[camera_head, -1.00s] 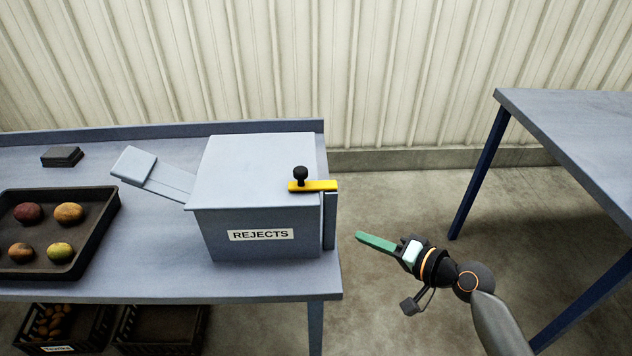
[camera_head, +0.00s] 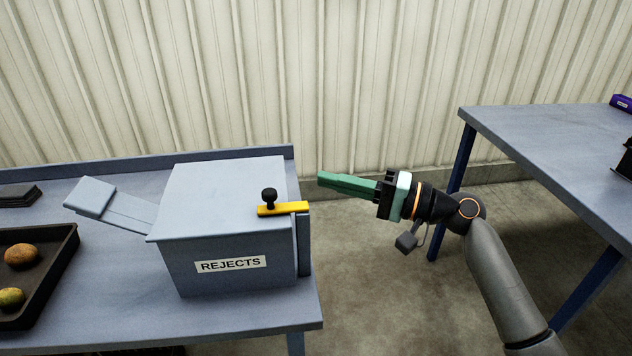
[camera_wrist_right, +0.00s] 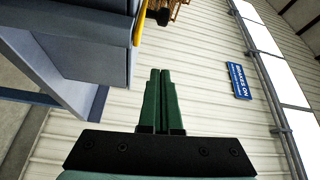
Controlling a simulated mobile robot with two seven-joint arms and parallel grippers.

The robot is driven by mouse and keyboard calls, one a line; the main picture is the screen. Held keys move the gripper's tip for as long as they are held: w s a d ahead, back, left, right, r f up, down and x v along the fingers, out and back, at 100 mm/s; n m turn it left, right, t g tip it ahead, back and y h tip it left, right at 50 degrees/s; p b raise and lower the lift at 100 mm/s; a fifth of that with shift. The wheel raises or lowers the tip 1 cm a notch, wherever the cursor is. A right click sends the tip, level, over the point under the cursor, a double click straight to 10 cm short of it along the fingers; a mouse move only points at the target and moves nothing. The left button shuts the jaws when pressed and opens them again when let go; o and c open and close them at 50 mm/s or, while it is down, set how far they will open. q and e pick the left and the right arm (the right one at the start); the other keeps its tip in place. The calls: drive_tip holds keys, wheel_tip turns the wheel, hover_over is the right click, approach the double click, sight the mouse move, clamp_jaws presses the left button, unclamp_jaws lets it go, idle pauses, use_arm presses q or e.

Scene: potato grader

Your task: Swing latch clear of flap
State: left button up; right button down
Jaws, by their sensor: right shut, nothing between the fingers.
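The yellow latch (camera_head: 284,209) with a black knob (camera_head: 269,196) lies across the top right edge of the grey REJECTS box (camera_head: 222,190). Its right end reaches over the flap (camera_head: 303,246), a grey upright panel on the box's right side. My right gripper (camera_head: 320,178) is shut and empty, in the air to the right of the box and beyond the latch's right end, not touching it. In the right wrist view the shut green fingers (camera_wrist_right: 159,74) point up the picture, with the yellow latch edge (camera_wrist_right: 139,24) and the dark knob (camera_wrist_right: 162,15) ahead. My left gripper is not in view.
The box stands on a blue-grey table (camera_head: 120,320) with a sloped chute (camera_head: 115,210) at its left. A dark tray (camera_head: 66,255) with potatoes sits at the left. Another table (camera_head: 540,125) stands at the right. The floor between the tables is open.

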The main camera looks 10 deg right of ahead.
drive_tip(key=p+x, duration=0.1)
drive_tip(key=x, duration=0.8)
drive_tip(key=shift+a+r, duration=0.1)
drive_tip(key=s, duration=0.1)
drive_tip(key=s+p, duration=0.1)
drive_tip(key=shift+s+f, duration=0.25)
drive_tip(key=shift+s, duration=0.4)
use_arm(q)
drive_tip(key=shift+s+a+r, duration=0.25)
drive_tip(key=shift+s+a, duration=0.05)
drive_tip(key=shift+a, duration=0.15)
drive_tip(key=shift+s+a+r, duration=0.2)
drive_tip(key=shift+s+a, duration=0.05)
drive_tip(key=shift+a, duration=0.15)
use_arm(e)
drive_tip(key=shift+s+a+f, duration=0.1)
drive_tip(key=shift+s+f, duration=0.1)
drive_tip(key=shift+s, duration=0.2)
